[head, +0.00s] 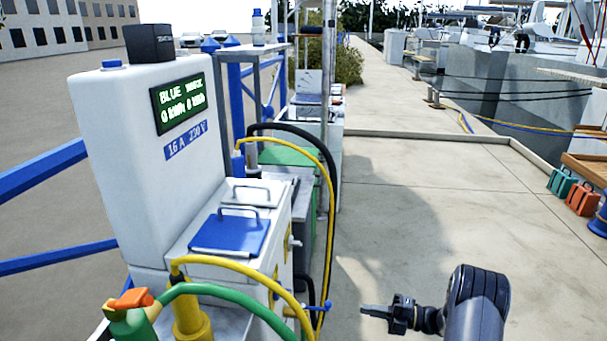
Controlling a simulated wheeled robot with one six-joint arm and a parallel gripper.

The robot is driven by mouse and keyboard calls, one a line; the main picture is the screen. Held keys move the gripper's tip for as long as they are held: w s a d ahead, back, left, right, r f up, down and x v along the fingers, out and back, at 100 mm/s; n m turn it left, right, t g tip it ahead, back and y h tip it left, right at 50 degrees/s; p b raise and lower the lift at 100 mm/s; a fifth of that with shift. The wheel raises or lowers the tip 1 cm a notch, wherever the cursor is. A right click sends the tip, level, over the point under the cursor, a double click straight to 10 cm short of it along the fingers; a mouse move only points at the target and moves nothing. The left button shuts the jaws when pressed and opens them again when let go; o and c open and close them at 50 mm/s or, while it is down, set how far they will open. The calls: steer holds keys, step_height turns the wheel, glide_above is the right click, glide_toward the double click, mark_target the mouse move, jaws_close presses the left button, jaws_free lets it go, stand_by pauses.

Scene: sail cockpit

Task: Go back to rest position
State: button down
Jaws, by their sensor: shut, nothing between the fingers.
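My gripper (378,311) shows at the lower middle right of the head view, at the end of my dark arm. It is shut and empty, pointing left over the pale paving. It is apart from the white power pedestal (112,165), whose green screen and blue "16 A 230 V" label face me. A blue-handled lever (318,306) on the pedestal's side lies a little left of the gripper in the picture.
A yellow plug (190,318) with a yellow cable and a green hose (222,292) are at the lower left. A blue flap (229,234) covers a socket. Teal and orange cases (582,198) stand at the right. The paved walkway (420,200) is clear.

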steer(key=shift+a, duration=0.15)
steer(key=a+b, duration=0.2)
steer(key=a, duration=0.7)
stand_by(0.5)
